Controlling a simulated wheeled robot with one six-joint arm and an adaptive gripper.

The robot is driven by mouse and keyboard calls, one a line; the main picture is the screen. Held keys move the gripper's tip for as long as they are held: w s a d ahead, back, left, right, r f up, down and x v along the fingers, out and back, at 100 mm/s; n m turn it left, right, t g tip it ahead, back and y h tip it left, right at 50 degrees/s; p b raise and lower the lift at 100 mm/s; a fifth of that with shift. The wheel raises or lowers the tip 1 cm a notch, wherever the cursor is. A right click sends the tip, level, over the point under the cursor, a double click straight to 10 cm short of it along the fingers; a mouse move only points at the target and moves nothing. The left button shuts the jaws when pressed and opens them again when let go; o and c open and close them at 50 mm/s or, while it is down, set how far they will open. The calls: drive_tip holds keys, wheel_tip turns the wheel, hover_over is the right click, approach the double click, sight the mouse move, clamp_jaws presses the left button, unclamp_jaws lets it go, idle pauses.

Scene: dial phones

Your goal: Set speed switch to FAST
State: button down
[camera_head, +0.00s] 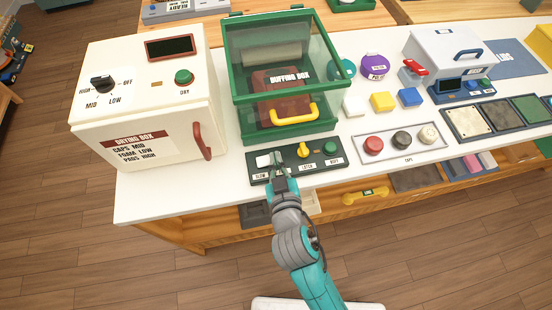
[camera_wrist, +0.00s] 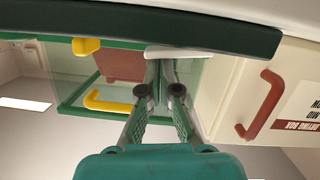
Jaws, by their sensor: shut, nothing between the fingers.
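The dark green control panel (camera_head: 318,168) lies in front of the green buffing box (camera_head: 283,75). At its left end is the white speed switch (camera_head: 263,161), with a SLOW label below its left side. No FAST label can be read; my gripper covers the area right of the switch. My gripper (camera_head: 277,162) is shut and empty, its tips at the right side of the switch. In the wrist view, my gripper's fingers (camera_wrist: 160,75) come together at the white switch (camera_wrist: 172,51). I cannot tell whether they touch it.
The panel also has a yellow latch knob (camera_head: 303,150) and a green BUFF button (camera_head: 330,147). The drying box (camera_head: 150,100) stands at left, its red handle (camera_head: 202,141) near the panel. A tray of caps (camera_head: 376,156) lies at right. The white counter's front edge is close below.

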drive_tip(key=shift+d+f+m, duration=0.2)
drive_tip(key=shift+f+m, duration=0.2)
drive_tip(key=shift+w+r, duration=0.1)
drive_tip(key=shift+r, duration=0.2)
drive_tip(key=r, duration=0.3)
drive_tip(key=shift+d+r, duration=0.3)
drive_tip(key=shift+r, duration=0.1)
drive_tip(key=v, duration=1)
drive_tip(key=shift+d, duration=0.35)
drive_tip(key=shift+w+f, duration=0.1)
drive_tip(key=shift+w, duration=0.05)
